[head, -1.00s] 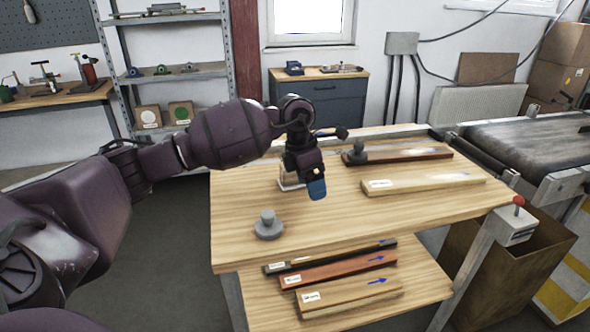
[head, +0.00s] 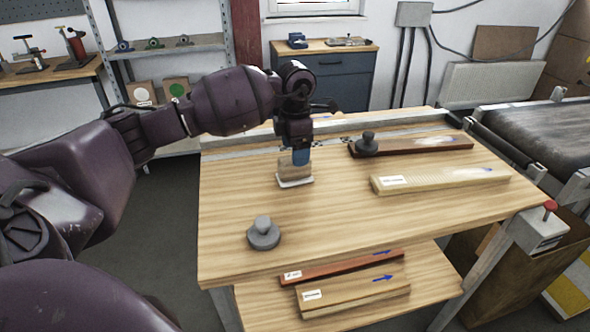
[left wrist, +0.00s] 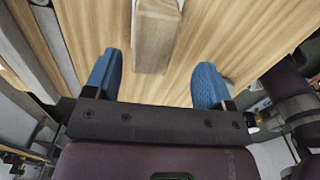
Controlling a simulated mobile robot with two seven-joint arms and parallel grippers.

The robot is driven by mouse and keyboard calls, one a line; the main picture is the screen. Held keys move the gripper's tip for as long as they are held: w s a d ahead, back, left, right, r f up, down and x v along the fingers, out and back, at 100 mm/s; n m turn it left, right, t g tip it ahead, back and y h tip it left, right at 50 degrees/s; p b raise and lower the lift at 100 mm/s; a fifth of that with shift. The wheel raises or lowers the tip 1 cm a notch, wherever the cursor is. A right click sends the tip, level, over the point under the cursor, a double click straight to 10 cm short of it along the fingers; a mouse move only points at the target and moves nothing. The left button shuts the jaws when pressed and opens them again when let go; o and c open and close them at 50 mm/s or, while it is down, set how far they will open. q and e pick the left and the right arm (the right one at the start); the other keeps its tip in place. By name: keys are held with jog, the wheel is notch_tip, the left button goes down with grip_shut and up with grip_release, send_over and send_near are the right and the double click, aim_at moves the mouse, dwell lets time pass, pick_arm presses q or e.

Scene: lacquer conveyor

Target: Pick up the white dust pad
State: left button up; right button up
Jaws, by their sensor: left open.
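The white dust pad (head: 295,181) lies on the table. It has a wooden block grip on a thin white base. My left gripper (head: 300,156) is right over it in the head view, its blue finger hiding part of the grip. In the left wrist view the grip (left wrist: 155,35) lies between the two blue fingertips (left wrist: 159,62), with a gap on each side. The fingers are open and hold nothing. A little of the white base shows beside the grip. My right gripper is in neither view.
A grey round knobbed block (head: 263,235) stands near the table's front left; another (head: 367,145) stands on a dark red board (head: 425,145). A pale board (head: 440,179) lies at right. More boards (head: 352,296) lie on the lower shelf. The table's front middle is clear.

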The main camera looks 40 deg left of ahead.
pick_arm(q)
jog(key=f, duration=0.6)
jog(key=shift+w+a+f, duration=0.2)
jog(key=shift+w+a, duration=0.05)
jog(key=shift+w, duration=0.05)
jog(key=c, duration=1)
notch_tip(320, 180, up, 20)
jog(key=shift+r+p, duration=0.1)
jog(key=shift+p, duration=0.35)
jog(key=shift+c, duration=0.2)
